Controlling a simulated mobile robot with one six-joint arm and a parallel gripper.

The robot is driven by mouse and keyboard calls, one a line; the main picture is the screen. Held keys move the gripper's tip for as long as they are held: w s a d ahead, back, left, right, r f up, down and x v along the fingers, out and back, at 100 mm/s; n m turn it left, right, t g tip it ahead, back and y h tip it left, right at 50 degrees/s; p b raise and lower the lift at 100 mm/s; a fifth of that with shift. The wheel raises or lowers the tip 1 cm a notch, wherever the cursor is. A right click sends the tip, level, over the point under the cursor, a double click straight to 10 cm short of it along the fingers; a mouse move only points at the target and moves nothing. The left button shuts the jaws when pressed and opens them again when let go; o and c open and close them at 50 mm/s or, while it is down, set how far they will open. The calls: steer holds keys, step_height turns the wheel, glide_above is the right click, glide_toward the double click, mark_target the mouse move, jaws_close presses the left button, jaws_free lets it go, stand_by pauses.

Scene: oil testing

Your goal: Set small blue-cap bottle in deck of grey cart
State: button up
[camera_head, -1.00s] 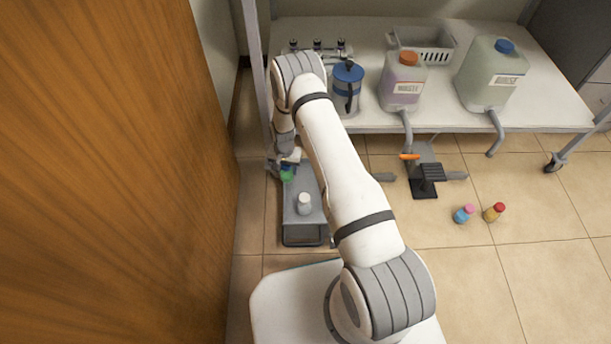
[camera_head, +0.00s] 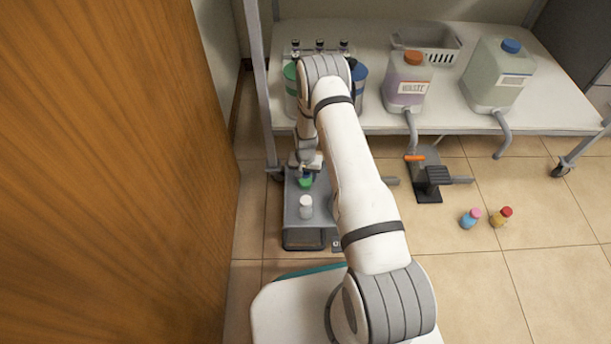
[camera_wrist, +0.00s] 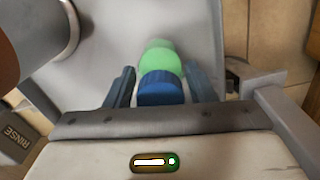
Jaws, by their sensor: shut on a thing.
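The small bottle (camera_wrist: 161,60) has a green body and a blue cap (camera_wrist: 162,88). In the wrist view it sits between the two fingers of my gripper (camera_wrist: 162,88), which is shut on it at the cap. In the head view the bottle's green body (camera_head: 305,183) shows just below my gripper (camera_head: 306,170), over the far part of the grey cart's deck (camera_head: 292,220). The deck (camera_wrist: 120,30) also fills the middle of the wrist view. I cannot tell whether the bottle's base touches the deck.
A white-capped bottle (camera_head: 306,207) stands on the deck nearer to me. A white table (camera_head: 450,115) behind holds jugs and a basket. A blue bottle (camera_head: 469,219), a yellow bottle (camera_head: 499,218) and a black pedal (camera_head: 428,183) are on the floor. A wooden panel (camera_head: 110,180) is at left.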

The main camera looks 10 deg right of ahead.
steer(key=shift+f, duration=0.25)
steer(key=o, duration=1.1)
steer(key=shift+r, duration=0.1)
